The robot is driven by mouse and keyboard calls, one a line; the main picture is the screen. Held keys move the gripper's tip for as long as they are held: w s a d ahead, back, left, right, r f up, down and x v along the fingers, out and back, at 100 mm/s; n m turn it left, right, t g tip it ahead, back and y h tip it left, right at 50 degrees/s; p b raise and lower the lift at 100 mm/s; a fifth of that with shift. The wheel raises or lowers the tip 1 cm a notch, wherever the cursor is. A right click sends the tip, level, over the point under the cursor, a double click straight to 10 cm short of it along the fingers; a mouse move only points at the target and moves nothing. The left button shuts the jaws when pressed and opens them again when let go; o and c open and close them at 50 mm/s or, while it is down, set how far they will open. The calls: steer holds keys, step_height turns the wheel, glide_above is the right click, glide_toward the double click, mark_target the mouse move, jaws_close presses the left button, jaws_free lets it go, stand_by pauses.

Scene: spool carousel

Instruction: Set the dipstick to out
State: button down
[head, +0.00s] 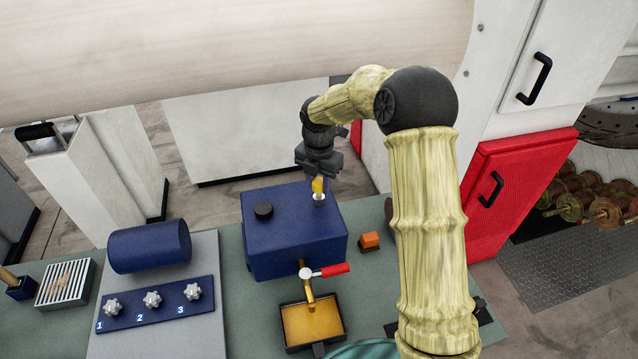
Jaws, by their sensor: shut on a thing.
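The dipstick (318,186) shows as a yellow handle above a pale collar (319,199) on the top right of a blue box-shaped tank (290,235). My gripper (318,176) points down over the collar and is shut on the yellow handle. The handle looks upright and close to the collar; how much of the rod is inside the tank is hidden. A black round cap (263,211) sits on the tank's top left.
A red-handled tap (325,271) juts from the tank's front over a tray (310,325) of amber liquid. An orange block (370,240) lies right of the tank. A blue cylinder (150,247) and a panel with knobs (155,302) stand left.

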mark_target(319, 180)
step_height(319, 180, up, 8)
steer(key=p, duration=0.4)
steer(key=shift+f, duration=0.1)
steer(key=c, duration=1)
jaws_free()
step_height(319, 180, up, 17)
steer(key=b, duration=0.3)
